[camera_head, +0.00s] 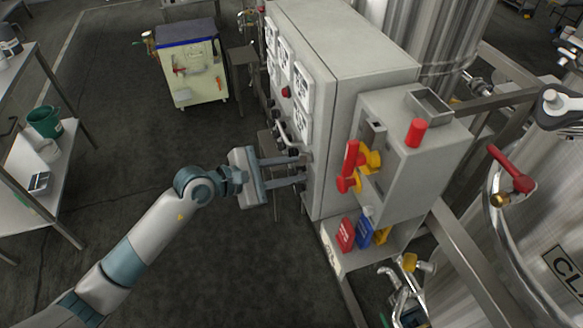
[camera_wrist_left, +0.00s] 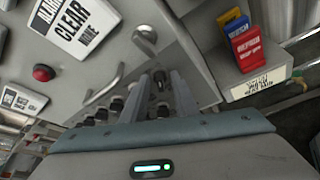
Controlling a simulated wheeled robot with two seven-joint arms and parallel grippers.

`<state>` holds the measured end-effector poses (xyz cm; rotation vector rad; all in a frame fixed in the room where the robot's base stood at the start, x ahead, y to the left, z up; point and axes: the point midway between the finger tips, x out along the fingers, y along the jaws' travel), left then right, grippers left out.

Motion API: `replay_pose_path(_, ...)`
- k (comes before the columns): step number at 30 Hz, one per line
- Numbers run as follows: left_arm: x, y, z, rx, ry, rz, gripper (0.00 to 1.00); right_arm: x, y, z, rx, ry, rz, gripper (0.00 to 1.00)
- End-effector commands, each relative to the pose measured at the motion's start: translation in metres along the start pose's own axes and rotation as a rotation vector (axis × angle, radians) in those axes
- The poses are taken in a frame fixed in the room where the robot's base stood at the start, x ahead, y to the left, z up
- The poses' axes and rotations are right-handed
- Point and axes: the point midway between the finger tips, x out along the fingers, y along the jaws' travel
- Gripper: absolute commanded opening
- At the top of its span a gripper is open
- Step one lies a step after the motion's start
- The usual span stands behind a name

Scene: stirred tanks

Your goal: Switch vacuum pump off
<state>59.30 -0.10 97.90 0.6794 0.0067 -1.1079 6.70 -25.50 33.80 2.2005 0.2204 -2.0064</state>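The grey control cabinet (camera_head: 325,60) stands in the middle of the head view, with several black knobs low on its front panel. My left gripper (camera_head: 302,168) is at the lower part of that panel, its two fingers apart and pointing at it. In the left wrist view, a black knob (camera_wrist_left: 160,80) shows between the spread fingertips of my left gripper (camera_wrist_left: 161,84). I cannot tell whether the fingers touch it. More black knobs (camera_wrist_left: 114,105) sit in a row to the left. No readable label identifies the vacuum pump switch. My right gripper is not in view.
A red button (camera_wrist_left: 43,73) and a metal handle (camera_wrist_left: 103,84) are on the panel. A side box with a red-and-yellow switch (camera_head: 350,168) juts out at right, above a shelf of coloured tags (camera_head: 346,235). Steel tanks (camera_head: 540,220) stand right.

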Motion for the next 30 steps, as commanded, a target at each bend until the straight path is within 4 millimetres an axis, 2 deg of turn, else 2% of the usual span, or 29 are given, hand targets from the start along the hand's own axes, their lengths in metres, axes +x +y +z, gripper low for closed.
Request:
replay_pose_path(2,-0.0001,0.0000,0.0000,0.000,0.000,0.000,0.24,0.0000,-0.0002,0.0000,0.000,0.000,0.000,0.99)
replay_pose_path(5,-0.0002,0.0000,0.0000,0.000,0.000,0.000,0.00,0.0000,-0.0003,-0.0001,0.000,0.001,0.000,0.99)
replay_pose_path(20,-0.0003,0.0015,0.0000,-0.056,0.001,-0.024,0.00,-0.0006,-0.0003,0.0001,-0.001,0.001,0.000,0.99)
replay_pose_path(30,0.0001,0.0048,-0.0009,-0.255,0.001,-0.106,0.00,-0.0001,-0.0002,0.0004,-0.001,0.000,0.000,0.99)
